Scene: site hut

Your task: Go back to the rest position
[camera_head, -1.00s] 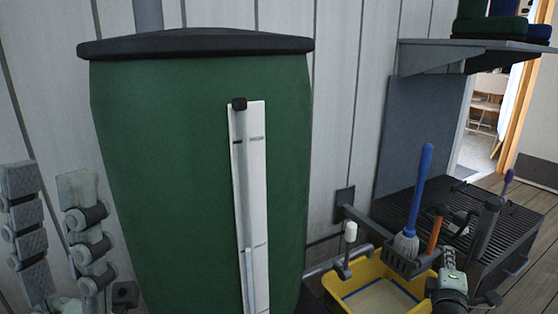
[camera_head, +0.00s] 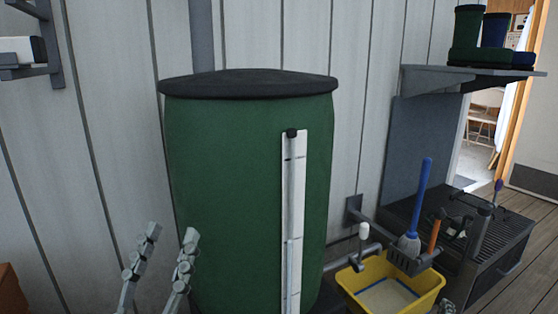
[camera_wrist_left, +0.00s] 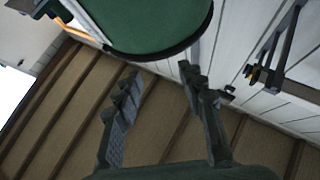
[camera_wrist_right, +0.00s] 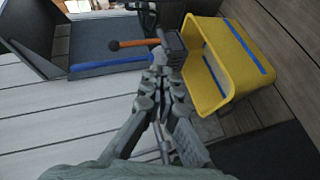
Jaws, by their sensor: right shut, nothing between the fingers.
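My left gripper (camera_head: 170,236) is open and empty at the lower left of the head view, in front of the green barrel's left side. Its two spread fingers also show in the left wrist view (camera_wrist_left: 160,82), with nothing between them. My right gripper (camera_wrist_right: 167,72) is shut and empty in the right wrist view, its fingertips together near the orange handle and the yellow tub. In the head view only a small part of what looks like the right gripper shows at the bottom edge, below the tub.
A green barrel (camera_head: 240,170) with a black lid and white gauge strip stands by the wall. A yellow tub (camera_head: 366,303) sits under a tap (camera_head: 364,235). A blue-handled brush (camera_head: 420,200) and orange handle (camera_head: 435,232) stand beside it. A boot shelf (camera_head: 470,76) is at right.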

